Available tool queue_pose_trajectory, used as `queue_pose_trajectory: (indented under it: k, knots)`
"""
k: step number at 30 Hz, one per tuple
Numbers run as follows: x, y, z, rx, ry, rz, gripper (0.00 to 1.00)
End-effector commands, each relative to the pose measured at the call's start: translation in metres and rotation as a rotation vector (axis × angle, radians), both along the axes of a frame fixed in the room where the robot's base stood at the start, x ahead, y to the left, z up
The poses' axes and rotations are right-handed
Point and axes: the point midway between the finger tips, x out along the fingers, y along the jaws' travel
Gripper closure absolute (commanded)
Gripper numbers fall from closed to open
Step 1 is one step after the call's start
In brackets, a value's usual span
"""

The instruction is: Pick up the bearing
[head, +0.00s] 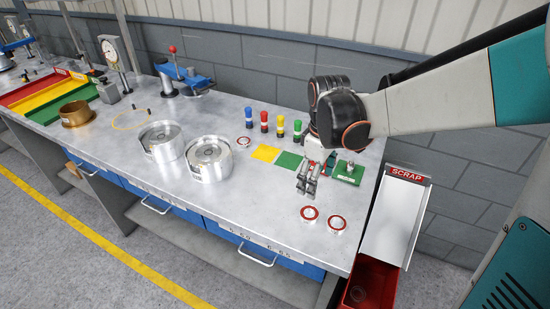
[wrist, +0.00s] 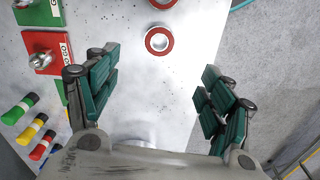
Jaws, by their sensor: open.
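Two round bearings with red rings and metal centres lie near the front right of the bench, a left one (head: 310,213) and a right one (head: 337,223). A third similar red-ringed piece (head: 244,141) lies further back by the coloured pegs. My gripper (head: 307,184) is open and empty above the bench, just behind the front pair. In the wrist view, one bearing (wrist: 159,40) lies ahead of the open fingers (wrist: 155,92), between their lines and apart from them. Another (wrist: 162,3) is cut by the top edge.
A green gauge block (head: 347,173) stands beside my gripper; a red one (wrist: 42,50) shows in the wrist view. Several coloured pegs (head: 264,122) and two metal drums (head: 208,158) stand left. A scrap chute (head: 393,215) and red bin (head: 385,275) adjoin the right edge.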

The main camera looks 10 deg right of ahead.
Motion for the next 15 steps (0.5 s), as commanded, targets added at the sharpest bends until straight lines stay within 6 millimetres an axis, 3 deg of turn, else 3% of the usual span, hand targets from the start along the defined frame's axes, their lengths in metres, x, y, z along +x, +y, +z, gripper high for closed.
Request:
queue_pose_trajectory:
  k: [5,15]
  knots:
    - [0.004,0.0,-0.015,-0.001,0.016,0.022,0.26]
    - [0.004,0.0,-0.076,-0.001,0.014,0.02,0.26]
